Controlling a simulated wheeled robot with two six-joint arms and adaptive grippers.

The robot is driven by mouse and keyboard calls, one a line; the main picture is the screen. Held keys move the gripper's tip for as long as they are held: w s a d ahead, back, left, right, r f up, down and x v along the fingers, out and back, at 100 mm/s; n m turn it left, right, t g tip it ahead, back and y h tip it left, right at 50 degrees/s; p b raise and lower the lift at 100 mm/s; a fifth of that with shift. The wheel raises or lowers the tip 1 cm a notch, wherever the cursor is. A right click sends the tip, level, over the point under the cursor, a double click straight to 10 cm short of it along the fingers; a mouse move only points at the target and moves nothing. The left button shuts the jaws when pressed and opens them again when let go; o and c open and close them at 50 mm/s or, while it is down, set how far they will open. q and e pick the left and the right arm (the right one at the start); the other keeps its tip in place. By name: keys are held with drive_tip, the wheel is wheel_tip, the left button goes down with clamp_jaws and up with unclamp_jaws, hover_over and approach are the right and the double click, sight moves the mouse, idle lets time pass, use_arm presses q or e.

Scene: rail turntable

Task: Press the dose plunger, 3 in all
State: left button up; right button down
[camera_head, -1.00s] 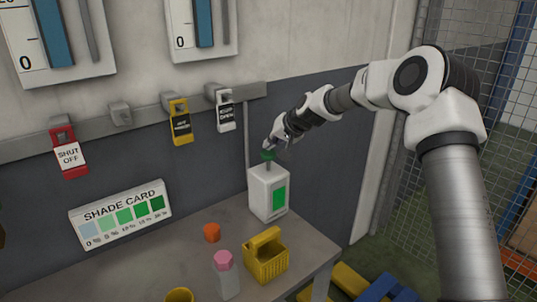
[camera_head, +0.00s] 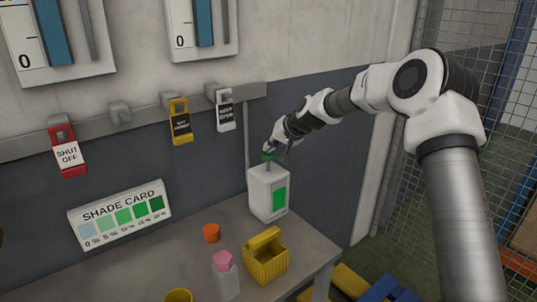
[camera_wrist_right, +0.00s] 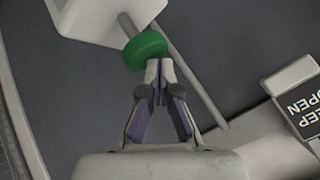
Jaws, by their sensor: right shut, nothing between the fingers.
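The dose plunger is a green round knob (camera_head: 268,156) on a thin stem above a white dispenser box (camera_head: 268,192) with a green front panel. The box stands upright at the back right of the table. My right gripper (camera_head: 270,146) is shut and empty, with its fingertips right at the top of the knob. In the right wrist view the shut fingertips (camera_wrist_right: 160,64) meet the edge of the green knob (camera_wrist_right: 145,51); whether they press on it I cannot tell. The stem shows between knob and box. My left gripper is not in view.
A yellow basket (camera_head: 266,262), a pink-capped bottle (camera_head: 225,279) and an orange cap (camera_head: 211,233) stand on the table (camera_head: 190,257) before the dispenser. A shade card (camera_head: 120,213) stands at the back left. Red, yellow and white tags hang on the wall rail (camera_head: 145,118).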

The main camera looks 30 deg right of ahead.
sight(270, 154)
drive_tip(key=shift+s+f+b, duration=0.1)
drive_tip(key=shift+f+b, duration=0.7)
drive_tip(key=shift+f, duration=0.3)
idle(0.6)
drive_tip(key=shift+r+p, duration=1.55)
drive_tip(key=shift+r, duration=0.2)
drive_tip(key=shift+r, duration=0.2)
wheel_tip(270, 154, up, 5)
drive_tip(key=p, duration=0.4)
drive_tip(key=shift+f+p, duration=0.1)
drive_tip(key=shift+p, duration=0.2)
drive_tip(key=shift+f, duration=0.1)
idle(0.6)
